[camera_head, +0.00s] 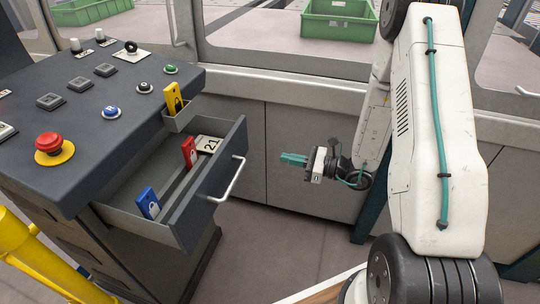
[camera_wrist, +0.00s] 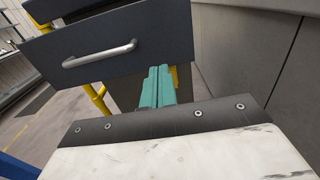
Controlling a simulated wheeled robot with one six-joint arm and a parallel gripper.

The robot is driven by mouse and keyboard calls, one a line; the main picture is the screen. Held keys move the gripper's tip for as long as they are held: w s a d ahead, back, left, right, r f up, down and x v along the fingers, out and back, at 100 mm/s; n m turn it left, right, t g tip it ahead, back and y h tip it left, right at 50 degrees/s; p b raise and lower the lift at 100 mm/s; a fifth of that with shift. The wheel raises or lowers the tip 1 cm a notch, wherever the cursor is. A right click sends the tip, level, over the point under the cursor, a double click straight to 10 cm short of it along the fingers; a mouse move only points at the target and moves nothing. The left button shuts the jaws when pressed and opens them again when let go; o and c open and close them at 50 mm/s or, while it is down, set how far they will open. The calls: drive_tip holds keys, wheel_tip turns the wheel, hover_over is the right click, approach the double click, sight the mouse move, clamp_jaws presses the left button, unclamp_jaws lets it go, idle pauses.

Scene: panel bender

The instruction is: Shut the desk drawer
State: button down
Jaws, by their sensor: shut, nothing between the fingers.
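The desk drawer (camera_head: 210,187) is pulled out from under the dark control desk (camera_head: 95,130). Its silver bar handle (camera_head: 228,181) is on the drawer front, and the front and handle also show in the wrist view (camera_wrist: 100,54). Inside the drawer lie a red tag (camera_head: 189,152), a blue tag (camera_head: 148,202) and a card marked 21 (camera_head: 209,144). My gripper (camera_head: 282,158) is to the right of the drawer front, apart from the handle, pointing left. Its teal fingers, also in the wrist view (camera_wrist: 157,75), are shut together with nothing between them.
A small holder with a yellow tag (camera_head: 173,100) is on the desk's side above the drawer. A red emergency button (camera_head: 48,142) and several other buttons are on the desk top. Grey cabinet panels (camera_head: 300,130) stand behind my gripper. A yellow post (camera_head: 30,250) is at lower left.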

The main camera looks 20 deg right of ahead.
sight(240, 148)
drive_tip(key=x, duration=1.3)
